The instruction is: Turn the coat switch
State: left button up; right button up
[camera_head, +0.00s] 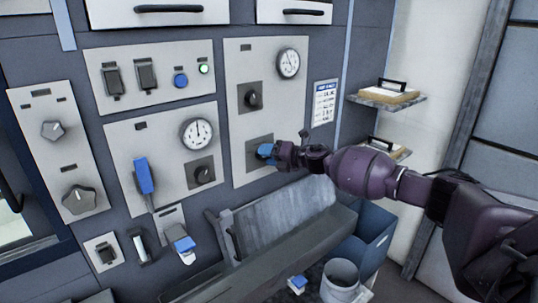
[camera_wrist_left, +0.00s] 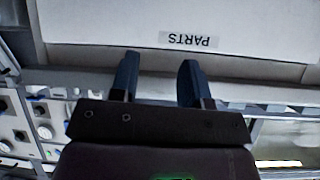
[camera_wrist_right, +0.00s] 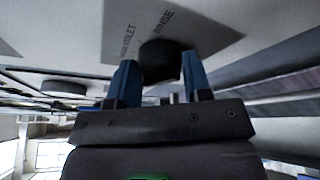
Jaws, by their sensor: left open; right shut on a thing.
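My right gripper (camera_head: 267,152) is at the lower dark switch plate (camera_head: 256,146) on the right-hand panel. In the right wrist view, a black round knob (camera_wrist_right: 160,58) sits between the blue fingers, and the gripper (camera_wrist_right: 160,74) is shut on it. The plate (camera_wrist_right: 205,40) behind the knob carries printed words; one looks like "RINSE", the other is hard to read. I cannot read the word "coat" on any switch. In the head view the gripper hides the knob. My left gripper (camera_wrist_left: 160,66) is open and empty, in front of a white surface labelled PARTS (camera_wrist_left: 188,40).
Another black knob (camera_head: 253,98) and a gauge (camera_head: 288,63) are above on the same panel. A second panel has a gauge (camera_head: 197,133), a knob (camera_head: 203,174) and a blue-handled lever (camera_head: 144,176). A metal trough (camera_head: 290,215) juts out below; shelves (camera_head: 388,98) are at right.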

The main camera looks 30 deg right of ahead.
jog(key=o, duration=0.9)
jog(key=b+v, duration=0.2)
jog(key=v, duration=0.8)
jog(key=shift+s, duration=0.35)
jog(key=shift+d+r, duration=0.1)
jog(key=shift+d, duration=0.1)
